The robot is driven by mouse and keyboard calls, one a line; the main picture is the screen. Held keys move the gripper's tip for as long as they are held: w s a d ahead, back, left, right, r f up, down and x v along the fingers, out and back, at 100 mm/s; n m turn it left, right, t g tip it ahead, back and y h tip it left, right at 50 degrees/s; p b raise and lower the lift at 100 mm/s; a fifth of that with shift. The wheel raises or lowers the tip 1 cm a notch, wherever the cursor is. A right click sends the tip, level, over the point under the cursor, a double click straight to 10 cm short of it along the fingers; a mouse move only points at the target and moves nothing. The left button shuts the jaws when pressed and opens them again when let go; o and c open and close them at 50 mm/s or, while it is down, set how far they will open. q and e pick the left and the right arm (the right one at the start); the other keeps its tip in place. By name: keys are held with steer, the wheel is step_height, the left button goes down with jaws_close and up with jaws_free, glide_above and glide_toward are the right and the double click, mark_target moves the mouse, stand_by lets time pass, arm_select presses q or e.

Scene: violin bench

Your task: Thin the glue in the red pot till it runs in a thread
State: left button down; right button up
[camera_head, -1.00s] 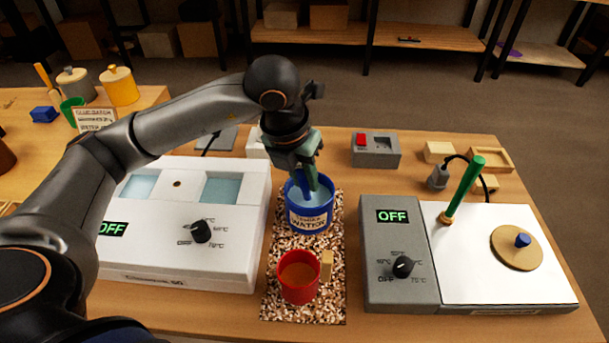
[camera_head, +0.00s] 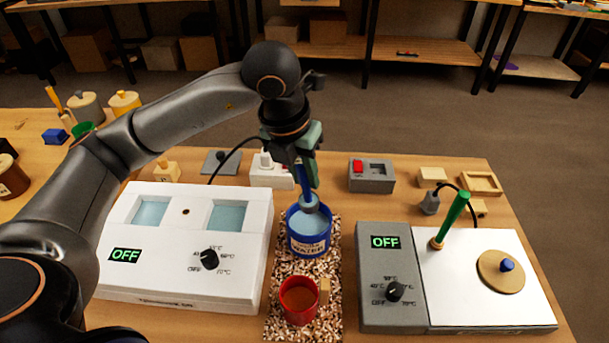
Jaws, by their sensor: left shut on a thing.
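The red pot (camera_head: 299,314) stands on the speckled mat (camera_head: 274,324), with brown glue inside and a tan block at its right side. The blue pot (camera_head: 308,247), with a white water label, stands just behind it. My left gripper (camera_head: 305,172) is above the blue pot, shut on a blue long-handled tool (camera_head: 307,196). The tool hangs upright, its rounded lower end at the mouth of the blue pot. I cannot tell whether that end holds water or still touches it. My right gripper is not in view.
A white bath unit (camera_head: 180,288) stands left and a grey-and-white hot plate unit (camera_head: 389,322) right; both displays read OFF. A green-handled brush (camera_head: 451,220) stands on the right unit near a round wooden lid (camera_head: 497,279). A grey box with a red switch (camera_head: 372,176) is behind.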

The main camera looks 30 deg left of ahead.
arm_select(q)
step_height(320, 180, up, 3)
steer(key=shift+r+p, duration=0.1)
steer(key=shift+p, duration=0.75)
steer(key=shift+r+p, duration=0.5)
steer(key=shift+r, duration=0.3)
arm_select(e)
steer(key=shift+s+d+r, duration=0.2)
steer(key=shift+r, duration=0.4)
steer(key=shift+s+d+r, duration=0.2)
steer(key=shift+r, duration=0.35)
arm_select(q)
steer(key=shift+s+f, duration=0.1)
